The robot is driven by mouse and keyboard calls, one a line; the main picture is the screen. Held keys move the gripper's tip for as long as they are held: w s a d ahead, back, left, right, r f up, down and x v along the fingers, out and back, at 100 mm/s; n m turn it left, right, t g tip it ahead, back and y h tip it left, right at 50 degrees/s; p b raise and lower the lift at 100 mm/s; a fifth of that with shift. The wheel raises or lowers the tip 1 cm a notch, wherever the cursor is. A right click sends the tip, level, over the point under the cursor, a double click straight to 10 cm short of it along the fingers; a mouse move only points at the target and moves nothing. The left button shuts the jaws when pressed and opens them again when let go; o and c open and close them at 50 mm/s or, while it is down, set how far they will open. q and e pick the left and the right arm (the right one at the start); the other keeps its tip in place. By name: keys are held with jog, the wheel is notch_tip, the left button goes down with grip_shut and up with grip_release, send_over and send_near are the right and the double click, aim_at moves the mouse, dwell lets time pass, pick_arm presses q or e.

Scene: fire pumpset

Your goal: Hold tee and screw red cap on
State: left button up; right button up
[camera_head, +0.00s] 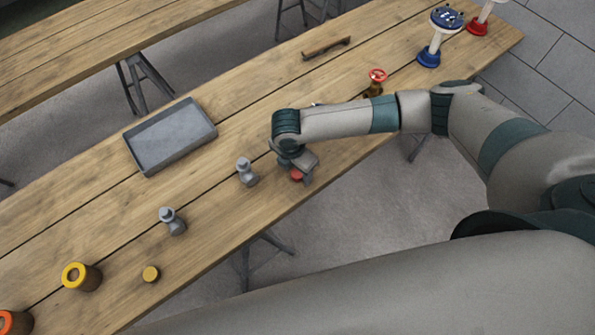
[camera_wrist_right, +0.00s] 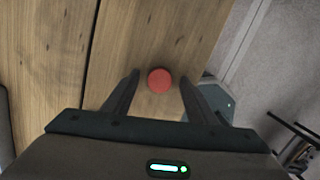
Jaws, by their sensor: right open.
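The red cap (camera_head: 296,174) lies on the wooden table near its front edge. It shows as a red disc in the right wrist view (camera_wrist_right: 159,80). My right gripper (camera_wrist_right: 160,78) points down over it, open, with one finger on each side and a gap between each finger and the cap. In the head view my right gripper (camera_head: 301,171) partly covers the cap. Two grey fittings stand on the table to the left, one close by (camera_head: 246,173) and one farther off (camera_head: 173,222); I cannot tell which is the tee. My left gripper is not in view.
A grey tray (camera_head: 147,171) lies behind the fittings. A yellow cap (camera_head: 151,273), a yellow-ringed cylinder (camera_head: 80,276) and an orange-ringed one (camera_head: 14,322) are at the left.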

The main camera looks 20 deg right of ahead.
aim_at(298, 172)
jog(key=shift+c, duration=0.3)
jog(key=c, duration=1.1)
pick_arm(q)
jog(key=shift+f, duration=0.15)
pick_arm(e)
jog(key=shift+r, duration=0.15)
